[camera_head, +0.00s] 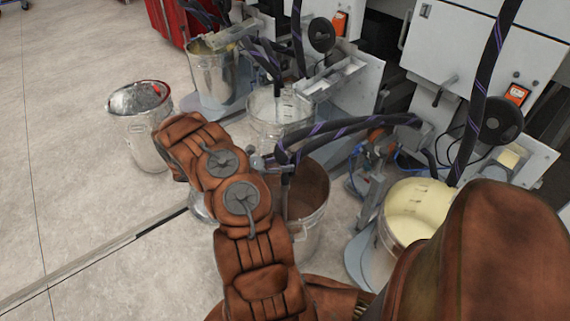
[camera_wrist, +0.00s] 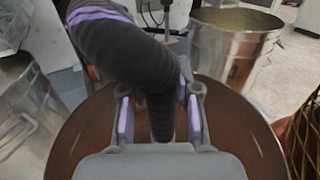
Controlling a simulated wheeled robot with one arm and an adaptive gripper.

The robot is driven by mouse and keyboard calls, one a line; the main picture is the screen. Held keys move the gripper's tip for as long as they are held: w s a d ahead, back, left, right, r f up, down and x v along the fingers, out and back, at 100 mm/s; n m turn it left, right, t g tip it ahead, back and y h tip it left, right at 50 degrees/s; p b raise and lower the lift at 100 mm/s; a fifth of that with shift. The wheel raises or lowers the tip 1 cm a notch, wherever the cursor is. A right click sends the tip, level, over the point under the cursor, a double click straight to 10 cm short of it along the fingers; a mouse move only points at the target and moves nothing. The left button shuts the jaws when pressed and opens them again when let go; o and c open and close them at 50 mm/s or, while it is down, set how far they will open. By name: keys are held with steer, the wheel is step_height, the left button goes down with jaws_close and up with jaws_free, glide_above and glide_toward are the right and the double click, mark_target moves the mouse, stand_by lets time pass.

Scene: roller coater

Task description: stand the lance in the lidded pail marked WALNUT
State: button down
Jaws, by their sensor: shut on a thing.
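My gripper (camera_head: 268,162) is shut on the lance (camera_head: 285,196), just below its dark hose with purple stripes. In the wrist view the fingers (camera_wrist: 160,120) close on both sides of the dark lance (camera_wrist: 161,112). The lance hangs roughly upright over the mouth of an open metal pail with a brown inside (camera_head: 312,185); how deep its tip reaches is hidden. The brown inner wall also surrounds the fingers in the wrist view (camera_wrist: 235,125). A metal pail with a silver cover and red rim (camera_head: 146,145) stands at the left; I cannot read WALNUT on any pail.
A cream-filled pail (camera_head: 384,260) stands at the right, a pale-filled pail (camera_head: 254,128) behind the brown one, and another pail (camera_head: 214,82) further back. White machines (camera_head: 460,50) with hoses line the right. The grey floor (camera_head: 70,150) at left is clear.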

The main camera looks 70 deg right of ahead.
steer(key=shift+f+b, duration=0.75)
steer(key=shift+f, duration=0.3)
steer(key=c, duration=0.7)
jaws_free()
steer(key=shift+c, duration=0.2)
steer(key=v, duration=1.2)
steer(key=s+a+r+m+t+y+p, duration=0.15)
steer(key=a+r+p, duration=0.3)
steer(key=r, duration=0.55)
steer(key=a+r+m+t+y+p, duration=0.15)
steer(key=a+r+p, duration=0.3)
steer(key=r, duration=0.65)
steer(key=a+r+m+t+y+p, duration=0.1)
steer(key=a+r+m+p, duration=0.3)
steer(key=r, duration=0.6)
steer(key=s+a+r+t+y+p, duration=0.2)
steer(key=a+r, duration=0.4)
steer(key=a, duration=0.3)
steer(key=s+a+r+t+y+p, duration=0.2)
steer(key=s+a+r+t+p, duration=0.2)
steer(key=a+r+p, duration=0.3)
steer(key=s+a+r+t+y+p, duration=0.1)
steer(key=s+a+r+t+p, duration=0.2)
steer(key=a, duration=1)
step_height(320, 180, up, 3)
steer(key=s+p, duration=0.2)
steer(key=shift+s+a+r+y, duration=0.15)
steer(key=shift+s+r+y, duration=0.1)
steer(key=shift+y, duration=0.15)
